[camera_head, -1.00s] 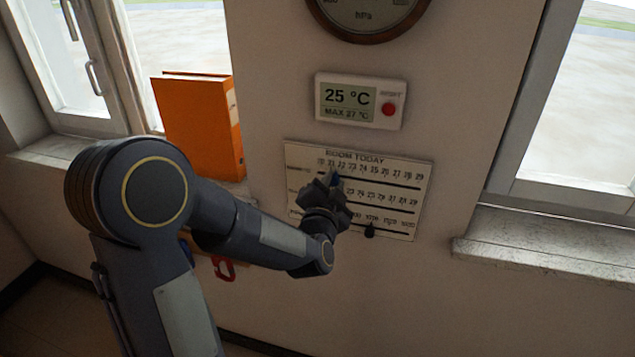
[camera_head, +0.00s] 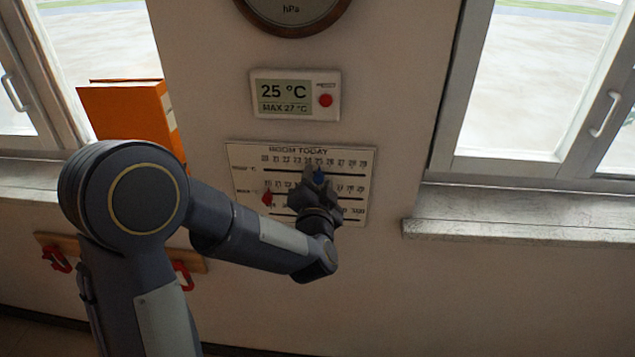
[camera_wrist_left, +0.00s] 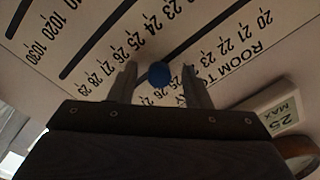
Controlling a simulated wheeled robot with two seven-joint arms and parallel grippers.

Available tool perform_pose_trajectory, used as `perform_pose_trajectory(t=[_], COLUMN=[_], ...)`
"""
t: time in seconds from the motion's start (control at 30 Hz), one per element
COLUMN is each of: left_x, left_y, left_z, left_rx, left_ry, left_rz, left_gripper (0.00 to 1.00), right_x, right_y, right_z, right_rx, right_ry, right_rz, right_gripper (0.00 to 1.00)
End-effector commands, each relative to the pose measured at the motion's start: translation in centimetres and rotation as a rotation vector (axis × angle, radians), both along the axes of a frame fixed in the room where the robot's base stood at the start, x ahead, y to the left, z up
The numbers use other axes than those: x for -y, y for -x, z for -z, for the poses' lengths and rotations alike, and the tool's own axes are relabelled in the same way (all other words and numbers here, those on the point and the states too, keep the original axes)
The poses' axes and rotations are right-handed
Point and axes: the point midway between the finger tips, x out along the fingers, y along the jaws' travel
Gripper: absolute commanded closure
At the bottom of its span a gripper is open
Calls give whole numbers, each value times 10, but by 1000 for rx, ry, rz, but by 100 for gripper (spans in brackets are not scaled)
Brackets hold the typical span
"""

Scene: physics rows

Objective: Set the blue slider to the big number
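The blue slider (camera_head: 319,176) sits on the top row of the wall scale panel (camera_head: 236,158), at about the 25 mark in the head view. The thermometer display (camera_head: 285,92) above shows a big 25 °C, with MAX 27 °C in small type below. My left gripper (camera_head: 318,180) is at the panel. In the left wrist view the blue knob (camera_wrist_left: 160,75) stands between its two fingers (camera_wrist_left: 159,70), with a visible gap on each side, so the gripper looks open around it. The right finger hides some top-row numbers. My right gripper is out of view.
A red slider (camera_head: 267,198) stands at the left of the middle row. The lower row is partly hidden by my arm. A red button (camera_head: 325,100) is on the display. An orange binder (camera_head: 130,120) stands on the left sill; the right sill (camera_head: 520,228) is clear.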

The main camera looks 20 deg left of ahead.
Motion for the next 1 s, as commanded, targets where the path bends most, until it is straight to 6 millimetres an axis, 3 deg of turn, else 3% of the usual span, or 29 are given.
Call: perform_pose_trajectory(t=[0.27,0.7,1.0], left_x=[4,21,22], left_y=[9,71,75], left_z=[1,0,0], left_rx=[0,0,0], left_ry=[0,0,0], left_rz=[3,3,0], left_gripper=[56,56,56], right_x=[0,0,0], right_y=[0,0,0], right_z=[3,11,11], right_rx=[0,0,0], right_ry=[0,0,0], right_rz=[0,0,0], right_gripper=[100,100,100])
